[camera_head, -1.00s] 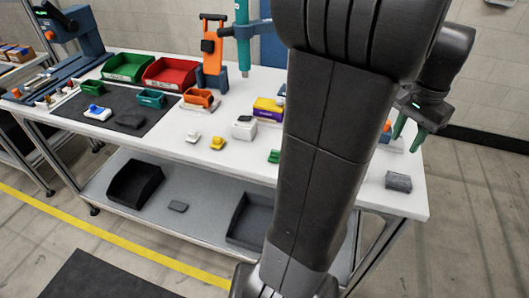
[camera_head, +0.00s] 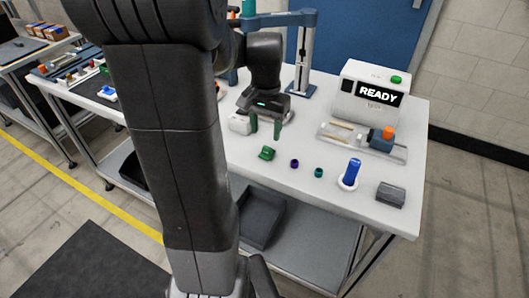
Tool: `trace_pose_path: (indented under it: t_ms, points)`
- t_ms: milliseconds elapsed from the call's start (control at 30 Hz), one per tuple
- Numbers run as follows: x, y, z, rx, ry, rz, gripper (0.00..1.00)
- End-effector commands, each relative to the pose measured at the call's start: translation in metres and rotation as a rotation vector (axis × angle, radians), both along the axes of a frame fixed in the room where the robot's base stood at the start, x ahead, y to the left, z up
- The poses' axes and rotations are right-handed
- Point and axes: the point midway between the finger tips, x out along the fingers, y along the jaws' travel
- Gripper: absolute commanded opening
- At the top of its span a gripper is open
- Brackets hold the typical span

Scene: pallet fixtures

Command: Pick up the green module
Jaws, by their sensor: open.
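A small green block-like part, which looks like the green module (camera_head: 267,153), lies on the white table (camera_head: 240,168) near its front edge. My gripper (camera_head: 265,132) is above and behind it in the picture, pointing down. Its two dark green fingers are apart, with nothing visible between them. The green part is in front of the fingers and looks apart from them. The height of the fingertips above the table is hard to tell.
A white block (camera_head: 240,124) is close to the left finger. A tester reading READY (camera_head: 374,96) stands behind.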

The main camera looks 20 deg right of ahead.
Motion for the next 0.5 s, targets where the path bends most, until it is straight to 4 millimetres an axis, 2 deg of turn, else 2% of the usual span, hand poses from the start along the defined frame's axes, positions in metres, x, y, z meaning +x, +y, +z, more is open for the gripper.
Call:
trace_pose_path:
  t_ms: [167, 500]
  points:
    - [0.000, -0.001, -0.012, 0.001, 0.001, 0.000, 0.49]
    - [-0.002, -0.004, -0.056, 0.001, 0.002, 0.000, 0.49]
